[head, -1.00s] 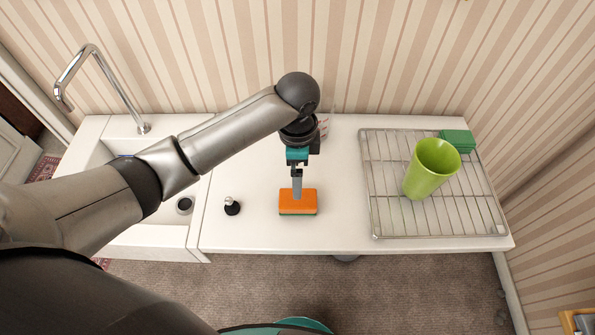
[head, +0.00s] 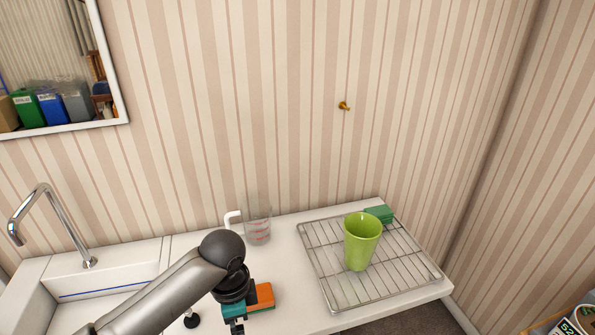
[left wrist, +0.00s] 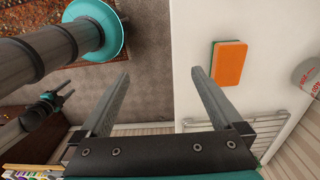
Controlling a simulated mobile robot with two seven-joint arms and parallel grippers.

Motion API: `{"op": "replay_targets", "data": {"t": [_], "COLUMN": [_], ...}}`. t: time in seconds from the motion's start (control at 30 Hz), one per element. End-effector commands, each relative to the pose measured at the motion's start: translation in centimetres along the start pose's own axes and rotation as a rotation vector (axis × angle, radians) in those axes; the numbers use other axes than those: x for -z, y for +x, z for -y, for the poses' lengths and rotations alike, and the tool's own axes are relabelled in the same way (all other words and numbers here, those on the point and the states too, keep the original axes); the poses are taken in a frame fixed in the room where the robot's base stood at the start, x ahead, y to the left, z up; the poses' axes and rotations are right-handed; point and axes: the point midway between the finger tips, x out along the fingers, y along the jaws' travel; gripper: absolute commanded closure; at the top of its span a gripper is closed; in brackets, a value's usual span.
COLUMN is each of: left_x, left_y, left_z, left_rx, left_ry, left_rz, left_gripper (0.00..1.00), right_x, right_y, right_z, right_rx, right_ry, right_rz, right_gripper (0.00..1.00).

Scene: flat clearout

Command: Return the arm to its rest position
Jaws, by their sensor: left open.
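My left arm comes in from the lower left in the head view. Its gripper (head: 236,327) is at the bottom edge, partly cut off, in front of an orange and green sponge (head: 264,297). In the left wrist view the two fingers of this gripper (left wrist: 160,75) are wide apart with nothing between them. The sponge (left wrist: 229,64) lies flat on the white counter (left wrist: 200,22), to the right of the fingers and apart from them. What looks like my right gripper (left wrist: 62,95) shows small at the left of that view; its jaws are not clear.
A wire rack (head: 330,282) holds a green cup (head: 361,243) and a green block (head: 379,214). A clear measuring cup (head: 257,224) stands near the wall. A faucet (head: 62,225) and sink are at left. A small dark stopper (head: 191,320) is by my arm.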

Motion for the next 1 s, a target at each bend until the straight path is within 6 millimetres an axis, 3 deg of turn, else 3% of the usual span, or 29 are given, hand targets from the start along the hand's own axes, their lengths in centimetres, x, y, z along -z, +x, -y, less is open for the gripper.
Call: {"op": "replay_targets", "data": {"t": [0.23,0.4,0.53,0.77,1.0], "left_x": [1.8,2.6,2.4,-0.5,-4.9], "left_y": [1.2,1.6,1.7,1.1,0.4], "left_z": [-3.6,-6.3,-8.6,-11.8,-13.8], "left_rx": [0.006,0.016,0.028,0.071,0.131], "left_ry": [-0.086,-0.199,-0.338,-0.651,-0.908], "left_rz": [-0.094,-0.172,-0.238,-0.304,-0.298], "left_gripper": [0.0,0.0,0.0,0.0,0.0], "right_x": [0.8,4.2,4.5,2.0,1.8], "right_y": [0.0,0.0,0.0,0.0,0.0], "right_z": [-0.1,-0.6,-0.7,-0.2,-0.2], "right_rx": [-0.001,-0.008,-0.009,-0.003,-0.003], "right_ry": [0.0,0.0,0.0,0.001,0.001], "right_rz": [-0.013,-0.068,-0.072,-0.032,-0.028], "right_gripper": [0.5,0.5,0.5,0.5,0.5]}}
